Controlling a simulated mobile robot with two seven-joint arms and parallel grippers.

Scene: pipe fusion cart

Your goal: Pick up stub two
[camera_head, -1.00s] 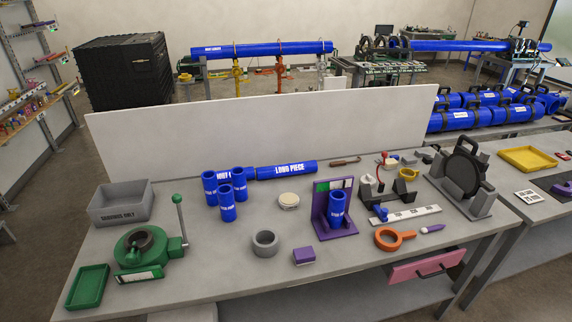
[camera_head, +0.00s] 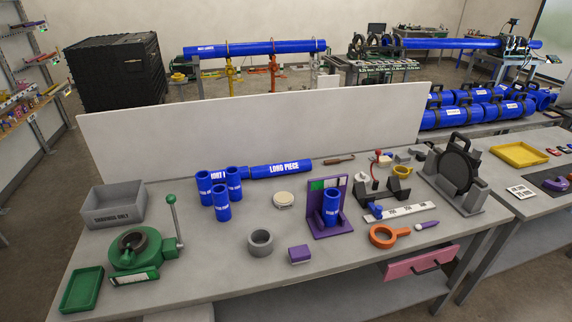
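Several short blue pipe stubs stand upright on the grey workbench (camera_head: 215,275). Three are grouped left of centre: a left stub (camera_head: 204,189), a right stub (camera_head: 235,185) and a front stub (camera_head: 222,205). Another blue stub (camera_head: 332,208) stands in a purple holder (camera_head: 345,190) with a green and white panel. The stub labels are too small to read, so I cannot tell which is stub two. Neither of my grippers shows in the head view.
A long blue pipe (camera_head: 283,169) lies behind the stubs. A green clamp tool with a lever (camera_head: 143,250), a grey bin (camera_head: 113,207) and a green tray (camera_head: 82,289) are at left. A grey ring (camera_head: 260,243) and purple block (camera_head: 299,254) lie in front. A white panel (camera_head: 250,125) stands behind.

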